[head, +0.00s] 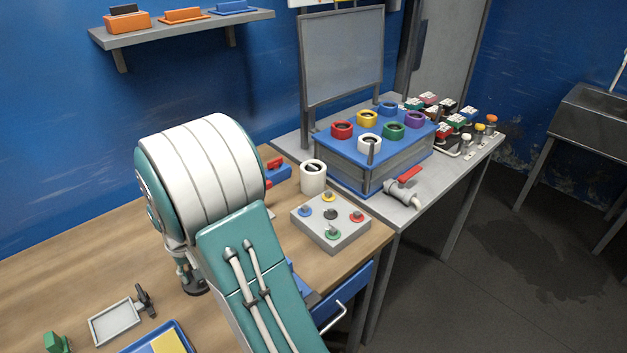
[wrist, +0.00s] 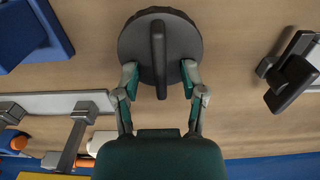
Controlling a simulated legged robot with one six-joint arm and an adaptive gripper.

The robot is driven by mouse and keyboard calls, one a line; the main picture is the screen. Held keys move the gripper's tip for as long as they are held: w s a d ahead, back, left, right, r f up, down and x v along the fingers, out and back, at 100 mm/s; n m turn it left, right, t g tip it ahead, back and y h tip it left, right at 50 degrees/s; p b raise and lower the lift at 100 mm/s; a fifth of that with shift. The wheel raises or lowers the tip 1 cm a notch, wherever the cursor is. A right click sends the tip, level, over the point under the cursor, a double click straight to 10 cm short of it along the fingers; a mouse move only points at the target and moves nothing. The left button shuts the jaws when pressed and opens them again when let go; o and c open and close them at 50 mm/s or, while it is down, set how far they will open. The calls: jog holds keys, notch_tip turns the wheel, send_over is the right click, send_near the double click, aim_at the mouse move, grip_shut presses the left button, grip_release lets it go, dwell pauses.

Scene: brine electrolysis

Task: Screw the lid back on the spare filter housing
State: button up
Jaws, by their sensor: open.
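A round black lid-like disc with a raised bar across it (wrist: 190,40) lies below my gripper in the wrist view. My gripper (wrist: 160,80) is open, with one fingertip on each side of the bar, overlapping the near rim of the disc; I cannot tell whether they touch it. In the head view my gripper (head: 186,268) points down at the wooden table, with the dark disc (head: 196,288) under it. Whether the disc sits on a housing or on the table is hidden. A white cylinder with a dark opening (head: 313,180) stands farther right; I cannot tell if it is the filter housing.
A grey tray (head: 112,324) with a black clamp-like part (head: 145,299) and a blue tray (head: 180,329) lie near my gripper. A grey box with coloured knobs (head: 331,240) stands right. A blue block (wrist: 35,32) shows in the wrist view. Bare wood (head: 60,265) lies left.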

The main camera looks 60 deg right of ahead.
grip_shut()
jog(key=shift+r, duration=2.55)
jog(key=shift+s, duration=0.1)
